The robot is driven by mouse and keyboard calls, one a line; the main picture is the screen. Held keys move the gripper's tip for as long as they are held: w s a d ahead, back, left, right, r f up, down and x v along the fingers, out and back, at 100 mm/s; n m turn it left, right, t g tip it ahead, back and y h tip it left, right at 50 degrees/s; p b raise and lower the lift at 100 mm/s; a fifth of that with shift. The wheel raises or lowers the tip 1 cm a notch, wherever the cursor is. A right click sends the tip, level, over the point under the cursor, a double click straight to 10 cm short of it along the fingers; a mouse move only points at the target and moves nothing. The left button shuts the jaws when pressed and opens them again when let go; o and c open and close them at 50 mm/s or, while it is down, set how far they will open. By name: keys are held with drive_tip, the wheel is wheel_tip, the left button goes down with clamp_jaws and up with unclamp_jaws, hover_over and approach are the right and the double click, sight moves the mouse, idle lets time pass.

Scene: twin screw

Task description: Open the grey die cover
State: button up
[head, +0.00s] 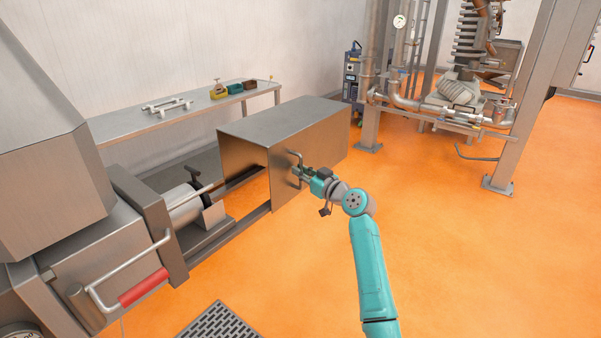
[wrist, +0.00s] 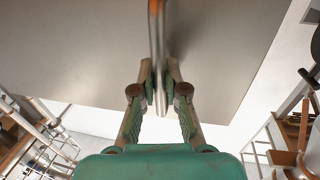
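The grey die cover (head: 284,125) is a box-shaped metal hood at the middle of the head view. It stands to the right of the machine's die end (head: 190,208), with a gap between them where the rails show. A bent bar handle (head: 299,158) is on its near side face. My gripper (head: 301,172) is at this handle. In the wrist view the handle (wrist: 157,40) runs between the two fingers of my gripper (wrist: 159,78), which look closed against it. The cover's face (wrist: 90,50) fills the upper part of that view.
The machine with a red-gripped bar (head: 143,287) stands at the left. A long bench (head: 150,122) is behind the cover. A steel frame with pipes (head: 500,170) stands at the right. Orange floor (head: 450,230) is clear right of my arm. A floor grate (head: 218,322) lies in front.

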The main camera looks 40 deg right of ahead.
drive_tip(key=o, duration=0.3)
drive_tip(key=shift+s, duration=0.1)
drive_tip(key=s, duration=0.4)
drive_tip(key=s+d, duration=0.1)
drive_tip(key=s, duration=0.6)
drive_tip(key=shift+s+d, duration=0.2)
drive_tip(key=shift+s, duration=0.15)
